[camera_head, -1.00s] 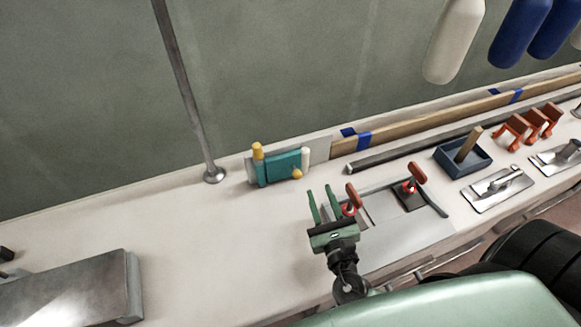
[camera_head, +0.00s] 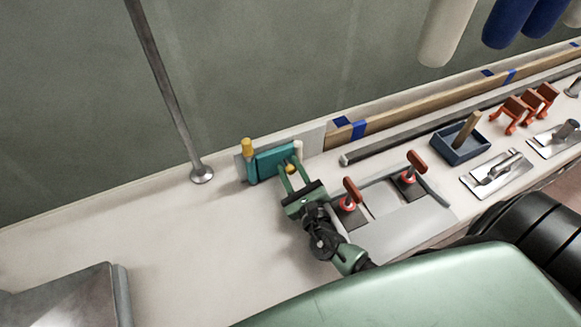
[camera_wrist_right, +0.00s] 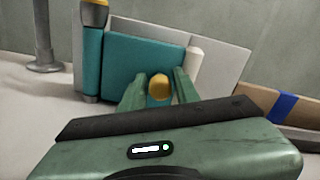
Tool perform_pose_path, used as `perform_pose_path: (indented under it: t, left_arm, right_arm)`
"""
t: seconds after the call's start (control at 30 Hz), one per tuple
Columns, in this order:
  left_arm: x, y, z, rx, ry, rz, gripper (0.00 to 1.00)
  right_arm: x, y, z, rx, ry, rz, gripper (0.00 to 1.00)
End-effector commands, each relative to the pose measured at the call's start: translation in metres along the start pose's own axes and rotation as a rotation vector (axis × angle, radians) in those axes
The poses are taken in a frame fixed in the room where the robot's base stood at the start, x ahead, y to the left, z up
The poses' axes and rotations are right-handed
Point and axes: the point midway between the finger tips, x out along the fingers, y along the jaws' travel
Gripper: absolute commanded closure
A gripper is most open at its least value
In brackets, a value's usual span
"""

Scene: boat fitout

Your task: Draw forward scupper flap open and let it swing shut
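The scupper flap (camera_head: 268,163) is a teal panel with a yellow-capped hinge post at its left, standing against a grey plate at the back of the bench. In the right wrist view the teal flap (camera_wrist_right: 125,66) looks closed or nearly so. Its yellow knob (camera_wrist_right: 160,87) sits between the fingers of my right gripper (camera_wrist_right: 159,88). The fingers are apart, with a visible gap on each side of the knob. In the head view my right gripper (camera_head: 289,177) reaches the flap's lower right. My left gripper does not show.
A metal pole (camera_head: 170,95) stands left of the flap. Two red-handled fittings (camera_head: 349,196) are just right of my right arm. A blue box (camera_head: 461,143), trowels (camera_head: 497,174) and orange clamps (camera_head: 525,106) lie farther right.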

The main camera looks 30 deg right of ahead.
Motion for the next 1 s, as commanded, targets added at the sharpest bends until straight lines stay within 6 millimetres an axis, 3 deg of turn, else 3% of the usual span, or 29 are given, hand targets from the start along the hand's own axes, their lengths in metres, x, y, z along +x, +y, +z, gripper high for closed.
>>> perform_pose_path:
  t: [0.2,0.3,1.0]
  left_arm:
    - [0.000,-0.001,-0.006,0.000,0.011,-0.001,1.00]
    - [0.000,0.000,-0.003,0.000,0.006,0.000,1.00]
    - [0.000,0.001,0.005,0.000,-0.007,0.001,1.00]
  right_arm:
    - [0.000,0.000,0.000,0.001,0.000,0.000,0.72]
    - [0.000,0.000,0.000,0.001,0.000,0.000,0.99]
    - [0.000,0.000,0.000,0.001,-0.001,-0.001,1.00]
